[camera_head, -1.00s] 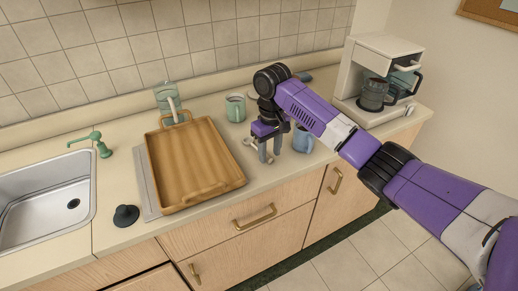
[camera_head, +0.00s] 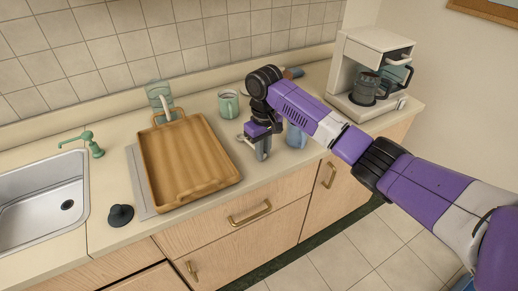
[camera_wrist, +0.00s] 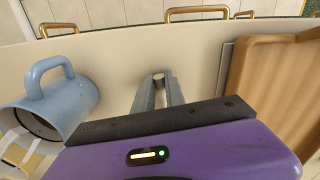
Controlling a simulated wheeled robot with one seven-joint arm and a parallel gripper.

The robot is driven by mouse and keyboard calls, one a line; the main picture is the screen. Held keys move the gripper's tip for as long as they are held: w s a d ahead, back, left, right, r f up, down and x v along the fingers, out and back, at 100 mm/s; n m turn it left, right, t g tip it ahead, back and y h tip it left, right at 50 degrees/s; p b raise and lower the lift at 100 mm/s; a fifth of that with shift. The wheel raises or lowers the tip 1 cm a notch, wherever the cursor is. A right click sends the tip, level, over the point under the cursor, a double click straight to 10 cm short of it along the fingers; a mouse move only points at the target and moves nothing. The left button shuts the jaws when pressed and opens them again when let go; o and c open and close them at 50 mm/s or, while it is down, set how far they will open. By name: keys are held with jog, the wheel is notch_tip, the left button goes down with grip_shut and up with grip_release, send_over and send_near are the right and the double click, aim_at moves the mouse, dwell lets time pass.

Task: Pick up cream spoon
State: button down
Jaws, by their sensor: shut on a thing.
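A small cream piece, which looks like the end of the cream spoon (camera_head: 241,138), shows just left of my gripper's fingers in the head view. My gripper (camera_head: 262,154) points down at the counter between the wooden tray and the blue mug, with its fingers close together. In the wrist view my gripper (camera_wrist: 159,88) is shut on the spoon, whose small pale end (camera_wrist: 158,76) shows between the fingertips. Most of the spoon is hidden by the fingers. I cannot tell whether it still touches the counter.
A green mug (camera_head: 228,104) stands behind. The coffee maker (camera_head: 372,75) is at the right end. A black stopper (camera_head: 120,215) and the sink (camera_head: 40,198) are farther left.

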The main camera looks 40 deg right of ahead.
notch_tip(320, 180, up, 20)
jog(key=p, duration=0.1)
jog(key=shift+p, duration=0.35)
dwell(0.6)
